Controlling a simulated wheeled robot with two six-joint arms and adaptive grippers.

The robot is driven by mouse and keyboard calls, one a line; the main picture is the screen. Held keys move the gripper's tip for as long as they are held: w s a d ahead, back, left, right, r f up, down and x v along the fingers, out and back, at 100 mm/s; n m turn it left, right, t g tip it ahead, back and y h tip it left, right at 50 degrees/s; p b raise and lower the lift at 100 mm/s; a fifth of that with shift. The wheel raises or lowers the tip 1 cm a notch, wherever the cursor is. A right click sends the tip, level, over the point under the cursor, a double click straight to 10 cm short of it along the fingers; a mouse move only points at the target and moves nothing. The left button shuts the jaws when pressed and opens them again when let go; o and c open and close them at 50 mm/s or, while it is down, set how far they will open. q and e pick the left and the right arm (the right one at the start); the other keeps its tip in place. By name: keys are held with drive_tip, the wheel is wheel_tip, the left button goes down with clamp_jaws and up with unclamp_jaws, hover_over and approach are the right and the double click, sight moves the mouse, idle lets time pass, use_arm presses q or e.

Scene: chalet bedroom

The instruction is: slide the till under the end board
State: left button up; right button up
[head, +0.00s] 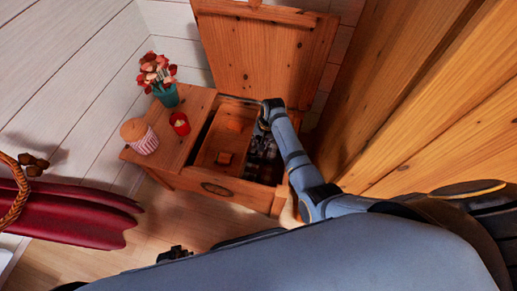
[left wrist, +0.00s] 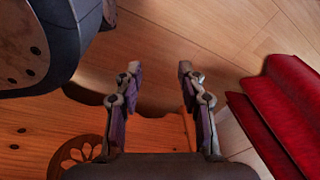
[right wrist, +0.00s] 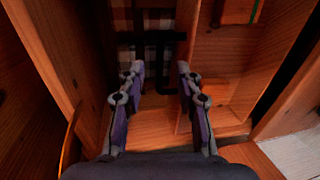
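The till (head: 211,150) is a shallow wooden tray inside the open chest (head: 236,191). It sits against the dark gap beside the end board (head: 185,105), the fixed top at the chest's left end. In the right wrist view the till's side wall (right wrist: 188,110) shows near the fingers. My right gripper (head: 264,122) reaches down into the chest at the till's right side. It also shows open in the right wrist view (right wrist: 158,72); I cannot tell whether it touches the wall. My left gripper (left wrist: 157,72) is open and empty, low in front of the chest.
Checked cloth (head: 264,150) lies right of the till. The lid (head: 262,50) stands open behind. A red item (head: 70,215) is at left.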

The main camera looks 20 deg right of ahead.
drive_tip(key=f, duration=0.1)
drive_tip(key=f+b, duration=0.1)
drive_tip(key=f, duration=0.3)
drive_tip(key=shift+w+a+f, duration=0.1)
drive_tip(key=shift+w+a, duration=0.1)
drive_tip(key=shift+a, duration=0.2)
use_arm(q)
drive_tip(key=w+r, duration=0.1)
drive_tip(key=w, duration=0.1)
drive_tip(key=w+d+r, duration=0.1)
drive_tip(key=shift+w+r, duration=0.35)
drive_tip(key=shift+w, duration=0.05)
use_arm(e)
clamp_jaws()
